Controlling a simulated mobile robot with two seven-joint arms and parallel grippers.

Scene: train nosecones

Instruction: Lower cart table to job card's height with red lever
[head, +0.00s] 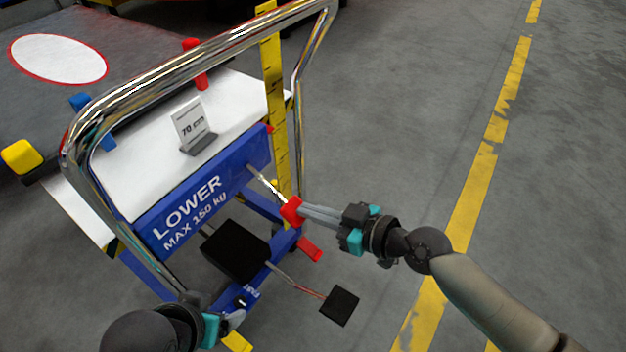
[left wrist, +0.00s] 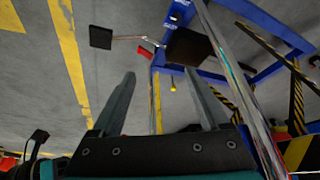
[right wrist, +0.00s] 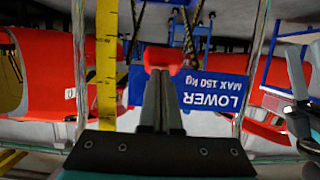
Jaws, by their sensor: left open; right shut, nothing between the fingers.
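The red lever's knob (head: 291,210) sits at the end of a thin metal rod on the cart's right side, by the blue LOWER panel (head: 190,205). It also shows in the right wrist view (right wrist: 163,57). My right gripper (head: 306,211) is shut and empty, its fingertips at the knob; contact cannot be told for sure. The job card (head: 190,125) reads 70 cm and stands on the white cart table (head: 135,180). A yellow ruler (head: 273,80) stands upright at the table's right edge. My left gripper (head: 236,320) is open and empty, low near the handle's lower left end.
The chrome handle (head: 190,55) arches over the table. Below the panel are a black box (head: 235,250), a red pedal (head: 309,249) and a black pedal (head: 339,305). Red, blue and yellow blocks stand around the table. The grey floor to the right is clear, with yellow lines.

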